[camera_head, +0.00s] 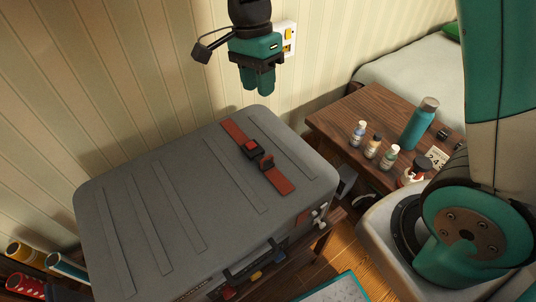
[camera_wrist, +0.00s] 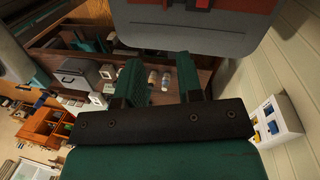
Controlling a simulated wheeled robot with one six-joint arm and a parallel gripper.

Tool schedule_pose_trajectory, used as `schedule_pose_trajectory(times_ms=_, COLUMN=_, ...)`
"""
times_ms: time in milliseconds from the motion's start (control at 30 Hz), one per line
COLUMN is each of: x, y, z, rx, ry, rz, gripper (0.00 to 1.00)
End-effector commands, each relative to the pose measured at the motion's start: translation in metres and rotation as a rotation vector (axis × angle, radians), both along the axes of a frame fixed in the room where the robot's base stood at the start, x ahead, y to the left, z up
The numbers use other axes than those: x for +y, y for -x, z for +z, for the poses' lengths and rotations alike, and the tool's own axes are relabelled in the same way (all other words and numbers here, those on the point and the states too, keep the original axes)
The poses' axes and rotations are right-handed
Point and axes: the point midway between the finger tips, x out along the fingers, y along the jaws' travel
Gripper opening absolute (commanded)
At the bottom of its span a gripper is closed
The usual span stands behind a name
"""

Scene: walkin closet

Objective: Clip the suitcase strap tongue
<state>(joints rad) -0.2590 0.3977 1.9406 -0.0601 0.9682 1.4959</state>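A grey suitcase (camera_head: 150,220) lies flat with a red strap across its lid. The strap's upper part (camera_head: 235,131) ends in a dark buckle (camera_head: 252,149) with a red patch. The strap's lower part (camera_head: 279,181) ends in a dark tongue piece (camera_head: 266,162) close to the buckle; I cannot tell whether they are joined. My gripper (camera_head: 258,88) hangs above and behind the suitcase, near the wall, apart from the strap. In the wrist view its green fingers (camera_wrist: 159,75) stand apart with nothing held. The suitcase lid (camera_wrist: 235,28) shows at that view's top, with part of the red strap (camera_wrist: 163,3).
A wooden table (camera_head: 335,122) at right holds several small bottles (camera_head: 372,146), a teal flask (camera_head: 419,124) and a number card (camera_head: 437,157). The air above the suitcase is clear.

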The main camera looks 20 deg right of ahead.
Motion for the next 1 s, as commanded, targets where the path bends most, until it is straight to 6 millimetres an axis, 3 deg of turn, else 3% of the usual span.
schedule_pose_trajectory(times_ms=100, x=-0.004, y=-0.012, z=-0.017, rx=0.018, ry=0.049, rz=-0.139, gripper=0.34)
schedule_pose_trajectory(times_ms=233, x=-0.007, y=-0.014, z=-0.028, rx=0.022, ry=0.065, rz=-0.185, gripper=0.34)
schedule_pose_trajectory(times_ms=367, x=-0.008, y=-0.009, z=-0.048, rx=0.025, ry=0.066, rz=-0.186, gripper=0.34)
schedule_pose_trajectory(times_ms=800, x=-0.013, y=0.011, z=-0.146, rx=0.025, ry=0.065, rz=-0.183, gripper=0.34)
schedule_pose_trajectory(times_ms=1000, x=-0.013, y=0.017, z=-0.176, rx=0.021, ry=0.063, rz=-0.182, gripper=0.34)
